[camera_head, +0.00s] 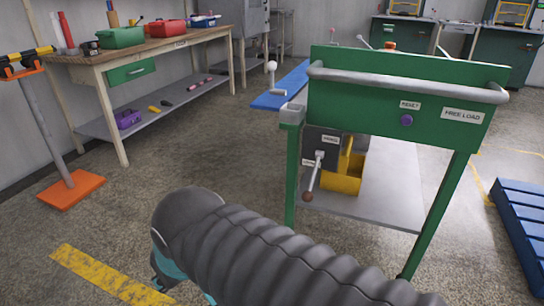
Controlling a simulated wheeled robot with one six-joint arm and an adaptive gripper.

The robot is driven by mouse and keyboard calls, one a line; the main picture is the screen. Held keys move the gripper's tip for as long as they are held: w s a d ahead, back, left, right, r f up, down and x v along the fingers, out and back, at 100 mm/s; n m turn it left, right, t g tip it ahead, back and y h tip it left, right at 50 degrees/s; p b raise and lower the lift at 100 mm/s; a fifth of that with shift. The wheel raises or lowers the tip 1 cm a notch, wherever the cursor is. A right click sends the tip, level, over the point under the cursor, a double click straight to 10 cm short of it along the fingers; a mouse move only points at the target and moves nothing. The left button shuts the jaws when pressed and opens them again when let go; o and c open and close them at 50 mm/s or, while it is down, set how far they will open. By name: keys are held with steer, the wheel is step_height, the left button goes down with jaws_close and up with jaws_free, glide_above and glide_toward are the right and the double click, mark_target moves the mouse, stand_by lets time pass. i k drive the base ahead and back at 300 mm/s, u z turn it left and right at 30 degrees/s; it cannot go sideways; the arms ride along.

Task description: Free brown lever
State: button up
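The brown lever (314,176) is a metal rod with a round brown knob at its lower end. It hangs down, slightly tilted, from the front of a dark grey box (323,140) under the top of a green cart. Small white labels sit on the box beside the lever's pivot; their text is too small to read surely. My arm, in a grey ribbed sleeve, crosses the bottom middle of the view, in front of the cart and below the lever. Its end bends down at the left with teal parts showing. My gripper's fingers cannot be made out.
The green cart (400,90) has a grey handle bar, a purple button and "FREE LOAD" label. A yellow bin (343,180) sits behind the lever. A workbench (155,45) stands left, an orange-based post (72,190) before it. A blue pallet (522,225) lies right. Floor between bench and cart is clear.

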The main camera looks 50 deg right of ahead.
mark_target(307, 196)
steer(key=i, duration=3.25)
steer(key=z, duration=4.85)
